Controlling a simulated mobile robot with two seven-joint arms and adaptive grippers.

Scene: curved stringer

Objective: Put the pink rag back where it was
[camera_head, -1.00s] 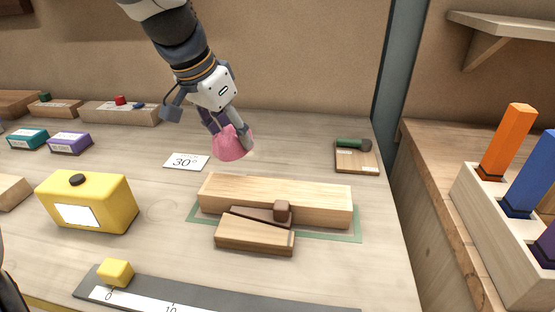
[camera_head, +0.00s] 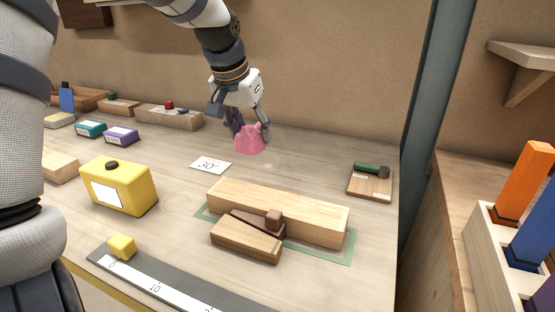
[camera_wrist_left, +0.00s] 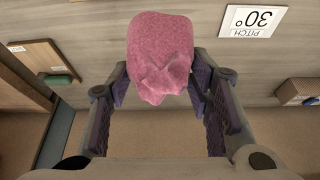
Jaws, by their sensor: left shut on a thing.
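The pink rag (camera_head: 251,139) is a crumpled soft lump between the fingers of my left gripper (camera_head: 249,127). In the head view it is over the back part of the workbench (camera_head: 310,160), to the right of the white 30° card; I cannot tell whether its underside touches the top. In the left wrist view the rag (camera_wrist_left: 160,55) sits between the purple-padded fingers of my left gripper (camera_wrist_left: 160,80), which are shut on it. My right gripper is not in view.
The white 30° card (camera_head: 211,166) lies near the rag. A long wooden beam (camera_head: 275,209) with a bevel tool (camera_head: 247,238) lies in front. A yellow box (camera_head: 119,187) stands left. A green-handled tool on a small board (camera_head: 370,184) is at right. Bare bench lies between.

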